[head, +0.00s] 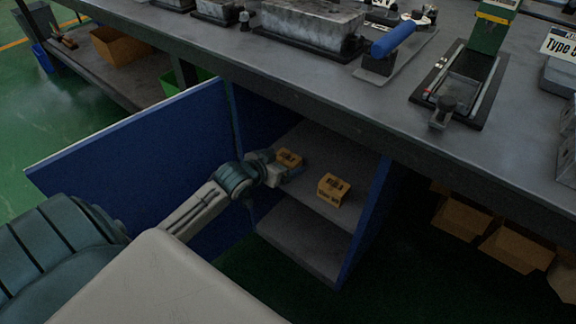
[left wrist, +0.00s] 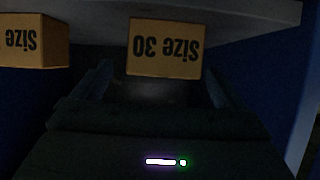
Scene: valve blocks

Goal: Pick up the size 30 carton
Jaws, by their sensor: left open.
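The size 30 carton, a small orange-brown box with upside-down "Size 30" print, is straight ahead of my left gripper in the left wrist view (left wrist: 165,48). It appears to be the left one of two cartons on the cabinet shelf in the head view (head: 289,156). My left gripper (head: 288,173) is inside the open cabinet, close in front of that carton. Its jaws are open and look empty, with dark fingers low in the left wrist view (left wrist: 160,92). Whether they touch the carton is unclear. My right gripper is not in view.
A second carton (head: 333,189) stands to the right on the same shelf (head: 345,160); its number is cut off in the wrist view. The blue cabinet door (head: 135,150) is open on the left. The workbench (head: 330,85) overhangs the shelf. A lower shelf (head: 305,235) looks empty.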

